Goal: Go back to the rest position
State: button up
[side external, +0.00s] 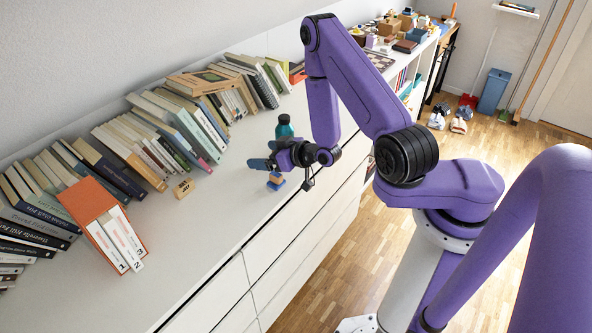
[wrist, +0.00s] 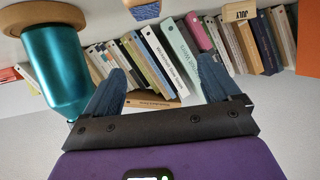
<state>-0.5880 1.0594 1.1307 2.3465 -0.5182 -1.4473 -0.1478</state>
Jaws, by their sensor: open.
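My gripper (side external: 268,155) hangs low over the white dresser top (side external: 225,220), at the end of my purple arm. Its two dark blue fingers are spread with nothing between them, as the wrist view (wrist: 163,78) also shows. A small wood-and-blue object (side external: 276,181) stands on the dresser just below the gripper; part of it shows at the top edge of the wrist view (wrist: 146,8). A teal bottle (side external: 284,129) stands just behind the gripper, and it appears large at the left of the wrist view (wrist: 52,70). The dresser's drawer fronts (side external: 290,255) look shut.
A row of books (side external: 150,140) lines the wall, with a wooden block calendar (side external: 183,188) before it. An orange file box (side external: 103,226) stands at the left. Boxes and small items (side external: 400,30) crowd the far end. The dresser's near-left top is clear.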

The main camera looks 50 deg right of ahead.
jog(key=w+a+r+n+g+y, duration=0.25)
jog(key=a+r+n+g, duration=0.2)
jog(key=a, duration=0.25)
jog(key=s+a+r+n+g, duration=0.3)
jog(key=s+a+r, duration=0.1)
jog(key=s+r, duration=0.15)
jog(key=s+d+r+n+g+h, duration=0.1)
jog(key=s+r, duration=0.2)
jog(key=s, duration=0.6)
jog(key=s+d+r+n+g+h, duration=0.1)
jog(key=s+d+r+n+g, duration=0.1)
jog(key=s, duration=0.8)
jog(key=s+d+r+n+g+h, duration=0.1)
jog(key=s+r, duration=0.3)
jog(key=s, duration=0.5)
jog(key=shift+s+d+r+g, duration=0.2)
jog(key=shift+s+d+g, duration=0.1)
jog(key=shift+d+g, duration=0.4)
